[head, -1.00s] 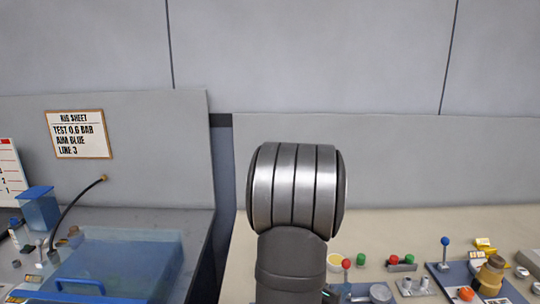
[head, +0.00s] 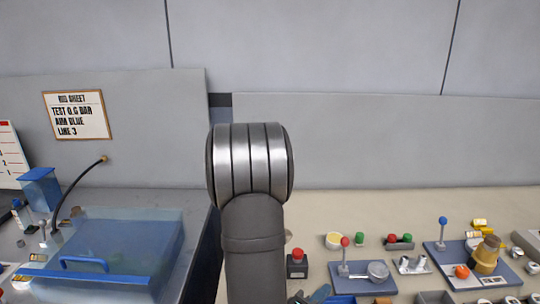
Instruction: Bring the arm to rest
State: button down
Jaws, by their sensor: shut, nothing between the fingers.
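My arm stands upright in the middle of the head view, with a ribbed metal joint at its top and a dark grey link below it that runs out of the bottom edge. My gripper does not show in this view. Whatever lies behind the arm is hidden.
On the left bench are a clear blue-handled lid (head: 118,245), a blue container (head: 41,188) and a black hose (head: 75,183). The right bench holds a red-knobbed lever (head: 345,243), a blue-knobbed lever (head: 443,222) and a tan bottle (head: 486,255). A rig sheet (head: 78,115) hangs behind.

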jog(key=shift+s+a, duration=0.35)
jog(key=shift+s, duration=0.05)
